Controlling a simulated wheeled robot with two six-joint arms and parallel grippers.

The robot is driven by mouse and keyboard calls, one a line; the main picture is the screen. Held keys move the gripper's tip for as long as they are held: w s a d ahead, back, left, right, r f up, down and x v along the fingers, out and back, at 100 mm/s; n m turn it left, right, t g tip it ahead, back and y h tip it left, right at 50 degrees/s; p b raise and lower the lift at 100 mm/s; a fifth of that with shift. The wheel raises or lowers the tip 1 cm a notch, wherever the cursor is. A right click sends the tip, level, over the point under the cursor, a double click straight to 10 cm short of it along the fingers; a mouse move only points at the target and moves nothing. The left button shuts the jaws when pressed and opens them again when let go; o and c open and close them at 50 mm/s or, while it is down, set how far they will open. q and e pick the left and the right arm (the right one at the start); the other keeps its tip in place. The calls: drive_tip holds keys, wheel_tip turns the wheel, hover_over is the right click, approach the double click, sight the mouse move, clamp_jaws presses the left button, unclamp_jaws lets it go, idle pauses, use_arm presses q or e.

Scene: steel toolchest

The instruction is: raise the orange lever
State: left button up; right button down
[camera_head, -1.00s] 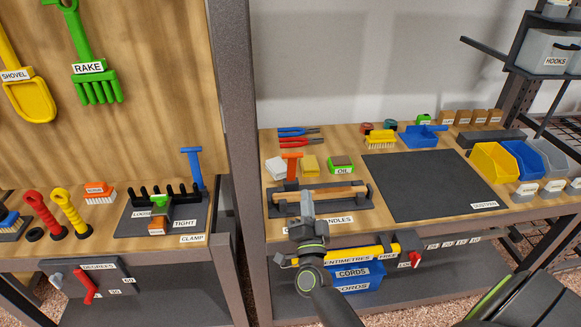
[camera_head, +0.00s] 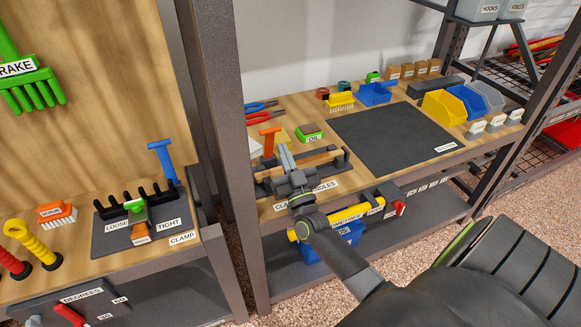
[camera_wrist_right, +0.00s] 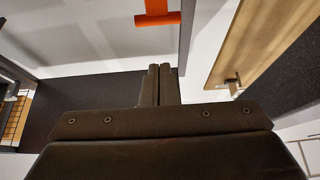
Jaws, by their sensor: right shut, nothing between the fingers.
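The orange lever (camera_head: 269,133) has a T-shaped top and stands upright at the left end of the right bench, by a dark rack holding a wooden bar. An orange T-shaped piece, seemingly this lever, shows at the top of the right wrist view (camera_wrist_right: 157,12). My right gripper (camera_head: 285,157) is shut and empty, in front of the rack and just right of and below the lever in the head view. In the wrist view its fingertips (camera_wrist_right: 160,72) are together and apart from the orange piece. My arm hides part of the rack and its label. My left gripper is not in view.
A dark mat (camera_head: 395,138) lies right of the rack. A grey post (camera_head: 217,120) rises on the left.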

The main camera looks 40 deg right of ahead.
sight(271, 130)
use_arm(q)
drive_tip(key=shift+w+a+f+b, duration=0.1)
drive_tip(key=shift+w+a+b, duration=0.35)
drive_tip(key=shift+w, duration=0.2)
use_arm(e)
drive_tip(key=w, duration=0.2)
drive_tip(key=w+d, duration=0.1)
drive_tip(key=w, duration=0.2)
drive_tip(key=shift+w+d, duration=0.15)
drive_tip(key=shift+w, duration=0.2)
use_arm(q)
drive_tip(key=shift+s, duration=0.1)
